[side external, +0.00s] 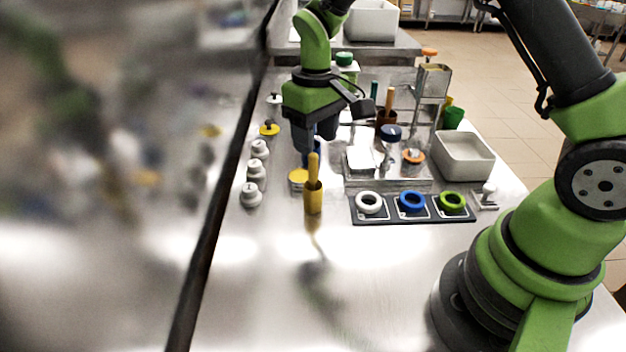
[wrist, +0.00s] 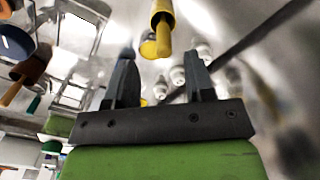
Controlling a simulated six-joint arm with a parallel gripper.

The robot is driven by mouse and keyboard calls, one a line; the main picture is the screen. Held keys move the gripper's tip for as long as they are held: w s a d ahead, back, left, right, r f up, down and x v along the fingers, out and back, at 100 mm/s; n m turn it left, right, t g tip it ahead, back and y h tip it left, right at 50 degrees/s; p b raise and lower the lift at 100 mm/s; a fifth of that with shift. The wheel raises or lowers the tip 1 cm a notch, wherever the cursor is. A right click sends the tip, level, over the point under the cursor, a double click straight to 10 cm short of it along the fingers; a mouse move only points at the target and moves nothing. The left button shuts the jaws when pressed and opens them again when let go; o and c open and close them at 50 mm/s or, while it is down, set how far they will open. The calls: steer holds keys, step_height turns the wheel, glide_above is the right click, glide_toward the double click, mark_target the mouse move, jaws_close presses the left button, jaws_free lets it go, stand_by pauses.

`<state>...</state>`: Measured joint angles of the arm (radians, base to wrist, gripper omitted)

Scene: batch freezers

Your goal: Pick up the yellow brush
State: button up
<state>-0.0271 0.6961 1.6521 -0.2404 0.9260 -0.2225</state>
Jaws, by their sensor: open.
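The yellow brush (side external: 313,166) stands upright with its handle up in a yellow cup (side external: 314,200) on the steel counter; its lower end is hidden in the cup. My gripper (side external: 306,148) is open and empty, close above and slightly left of the handle top in the side view. In the wrist view the brush handle (wrist: 164,37) and cup (wrist: 162,10) show beyond the gap of my open gripper (wrist: 159,56), roughly centred between the fingers. I cannot tell the exact distance between fingertips and handle.
A dark tray (side external: 412,216) with white, blue and green rings lies at right. Behind are a brown cup (side external: 386,119) with a brush, a blue-lidded jar (side external: 390,133) and a white bin (side external: 463,158). The front counter is clear.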

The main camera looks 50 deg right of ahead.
mark_target(313, 179)
steer(key=f, duration=0.6)
steer(key=shift+a+f, duration=0.2)
steer(key=shift+f, duration=0.2)
steer(key=shift+c, duration=0.5)
jaws_close()
